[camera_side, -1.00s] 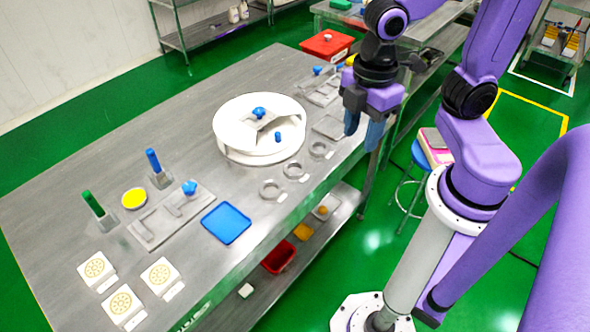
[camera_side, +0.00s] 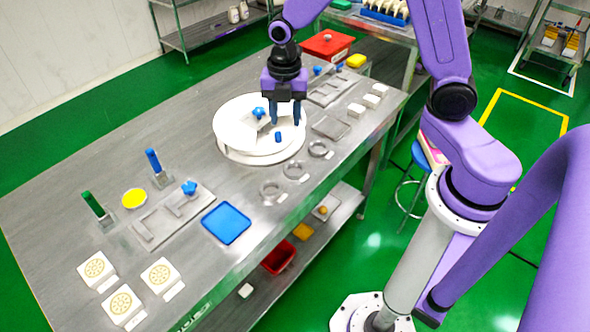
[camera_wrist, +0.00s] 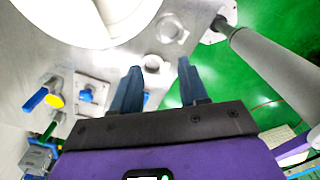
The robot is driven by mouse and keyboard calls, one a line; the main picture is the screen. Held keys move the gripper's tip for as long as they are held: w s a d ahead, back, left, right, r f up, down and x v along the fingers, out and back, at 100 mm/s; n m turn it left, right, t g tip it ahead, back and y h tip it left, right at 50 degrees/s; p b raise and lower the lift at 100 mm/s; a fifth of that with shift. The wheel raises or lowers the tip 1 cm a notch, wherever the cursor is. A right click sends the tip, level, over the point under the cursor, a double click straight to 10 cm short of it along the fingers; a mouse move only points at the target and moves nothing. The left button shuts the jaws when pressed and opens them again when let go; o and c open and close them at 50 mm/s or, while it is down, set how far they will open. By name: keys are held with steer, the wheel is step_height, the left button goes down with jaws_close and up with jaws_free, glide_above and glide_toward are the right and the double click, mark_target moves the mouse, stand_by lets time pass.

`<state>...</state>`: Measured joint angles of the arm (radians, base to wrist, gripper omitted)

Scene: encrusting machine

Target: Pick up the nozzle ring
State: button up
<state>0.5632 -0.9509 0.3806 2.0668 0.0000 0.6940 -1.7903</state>
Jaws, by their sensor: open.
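Three grey metal rings lie flat in a row near the table's front edge in the side view: a near ring (camera_side: 262,188), a middle ring (camera_side: 286,171) and a far ring (camera_side: 311,149). I cannot tell which one is the nozzle ring. My gripper (camera_side: 286,116) points down, open and empty, above the white round machine part, left of and behind the rings. In the wrist view, a ring (camera_wrist: 164,29) shows beyond the open fingertips of my gripper (camera_wrist: 158,76), and another (camera_wrist: 152,59) shows between them.
The white round part (camera_side: 238,152) with blue knobs stands behind the rings. A blue tray (camera_side: 226,223) lies to their left front, and a metal fixture (camera_side: 150,226) farther left. White blocks (camera_side: 372,101) stand at the right. The rear left of the table is clear.

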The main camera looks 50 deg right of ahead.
mark_target(287, 167)
step_height(287, 167, down, 16)
steer(key=shift+a, duration=0.15)
stand_by(0.7)
jaws_close()
